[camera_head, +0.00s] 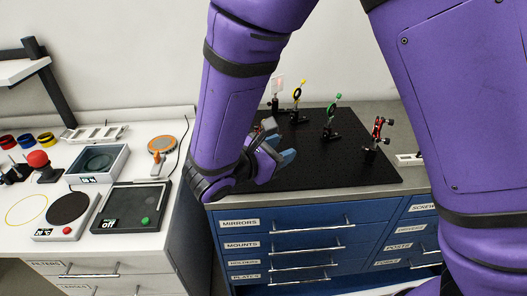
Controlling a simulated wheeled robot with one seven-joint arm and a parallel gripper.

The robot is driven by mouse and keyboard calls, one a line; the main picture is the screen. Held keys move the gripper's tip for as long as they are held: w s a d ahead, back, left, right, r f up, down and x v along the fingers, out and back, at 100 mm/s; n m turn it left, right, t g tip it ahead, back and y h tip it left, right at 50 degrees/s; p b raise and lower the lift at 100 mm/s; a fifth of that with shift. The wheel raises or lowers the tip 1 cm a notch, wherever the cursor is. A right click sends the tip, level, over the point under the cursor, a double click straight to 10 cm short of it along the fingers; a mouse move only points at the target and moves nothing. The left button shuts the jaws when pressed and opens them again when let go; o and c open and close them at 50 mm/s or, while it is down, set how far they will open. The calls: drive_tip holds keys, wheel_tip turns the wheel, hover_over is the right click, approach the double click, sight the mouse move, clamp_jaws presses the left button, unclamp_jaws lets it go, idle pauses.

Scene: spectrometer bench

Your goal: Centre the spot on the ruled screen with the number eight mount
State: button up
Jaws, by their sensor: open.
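A small pale pinkish plate on a post (277,86), perhaps the ruled screen, stands at the back left of the black breadboard (325,176). Its ruling and any spot are too small to make out. A yellow mount (297,92), a green mount (331,112) and a red mount (377,130) stand upright on posts to its right. No number is readable on them. My gripper (287,158) is open low over the breadboard's left part, left of and nearer than the green mount. My wrist hides part of the board there.
The breadboard lies on a blue drawer cabinet (300,243) with labelled drawers. The white bench (130,160) at left holds flat instruments, a red button (38,159) and coloured rings (24,141). The breadboard's front middle is clear. My arm blocks the right side.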

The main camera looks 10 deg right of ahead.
drive_tip(key=s+a+f+n+t+y, duration=0.1)
drive_tip(key=a+f+n+t+y, duration=0.1)
drive_tip(key=a+f+n+t, duration=0.55)
drive_tip(key=w+d+r+m+g, duration=0.1)
drive_tip(key=w+d+g, duration=0.1)
drive_tip(key=w+d, duration=0.3)
drive_tip(key=w, duration=0.3)
drive_tip(key=shift+w+r, duration=0.15)
drive_tip(key=shift+w, duration=0.05)
drive_tip(key=shift+m, duration=0.25)
clamp_jaws()
